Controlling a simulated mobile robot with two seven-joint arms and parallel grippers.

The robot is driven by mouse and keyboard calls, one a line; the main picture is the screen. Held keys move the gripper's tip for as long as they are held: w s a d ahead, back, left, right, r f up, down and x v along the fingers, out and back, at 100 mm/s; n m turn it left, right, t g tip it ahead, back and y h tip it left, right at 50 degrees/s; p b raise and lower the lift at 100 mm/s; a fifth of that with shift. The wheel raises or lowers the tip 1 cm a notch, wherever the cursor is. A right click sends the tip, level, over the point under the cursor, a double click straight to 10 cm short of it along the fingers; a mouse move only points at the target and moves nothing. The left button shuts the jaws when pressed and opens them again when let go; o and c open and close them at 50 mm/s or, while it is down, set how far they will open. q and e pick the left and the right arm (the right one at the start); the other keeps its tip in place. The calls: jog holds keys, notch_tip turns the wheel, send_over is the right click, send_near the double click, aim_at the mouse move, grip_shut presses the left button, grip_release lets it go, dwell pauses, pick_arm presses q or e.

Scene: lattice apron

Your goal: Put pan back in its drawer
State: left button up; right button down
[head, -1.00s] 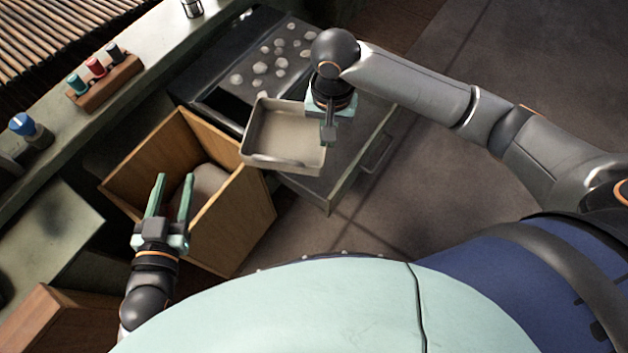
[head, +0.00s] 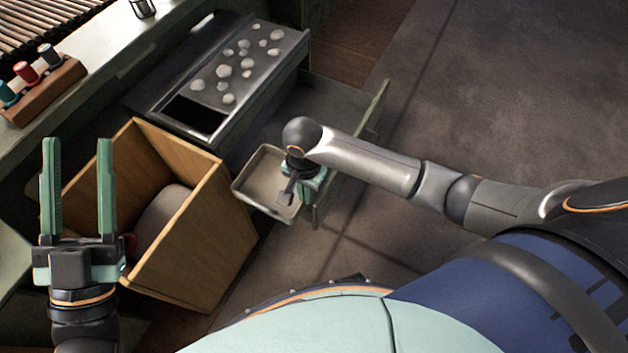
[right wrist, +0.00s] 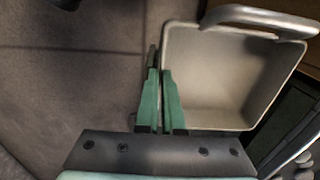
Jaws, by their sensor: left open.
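The pan (head: 262,172), a shallow beige rectangular tray, is in my right gripper (head: 290,192). In the right wrist view, the green fingers (right wrist: 163,88) are nearly together on the pan's side wall, with the pan (right wrist: 215,80) to their right and its bar handle at the top. In the head view the pan appears over or beside the near end of an open grey drawer (head: 335,100) under the stone-covered grill; I cannot tell how high it is. The gripper and arm hide part of the drawer.
An open wooden drawer (head: 205,240) with a rounded grey object (head: 160,220) inside stands left of the pan. The grill (head: 235,75) holds several pale stones. A counter with a wooden rack (head: 45,92) of coloured-capped containers runs along the left. The floor at right is clear.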

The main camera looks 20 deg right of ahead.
pick_arm(q)
jog(key=s+r+m+h+b, duration=0.2)
jog(key=s+r+m+h, duration=0.1)
jog(key=h, duration=0.1)
pick_arm(e)
jog(key=shift+w+d+f, duration=0.45)
jog(key=shift+w+d, duration=0.05)
jog(key=shift+w, duration=0.15)
jog(key=shift+w+d+f, duration=0.45)
jog(key=shift+w, duration=0.15)
pick_arm(q)
notch_tip(320, 180, down, 7)
jog(key=d+b, duration=0.1)
jog(key=b, duration=0.5)
jog(key=shift+s+d+r+n+h, duration=0.15)
jog(key=shift+s+n+h, duration=0.05)
jog(key=shift+n+h, duration=0.1)
pick_arm(e)
jog(key=w+d+f, duration=0.4)
jog(key=w+f, duration=0.2)
jog(key=f, duration=0.3)
jog(key=shift+d+f, duration=0.3)
jog(key=shift+d, duration=0.05)
jog(key=shift+f, duration=0.6)
jog(key=c, duration=1)
grip_release()
jog(key=shift+s, duration=0.1)
jog(key=shift+c, duration=0.2)
pick_arm(q)
jog(key=shift+r, duration=0.1)
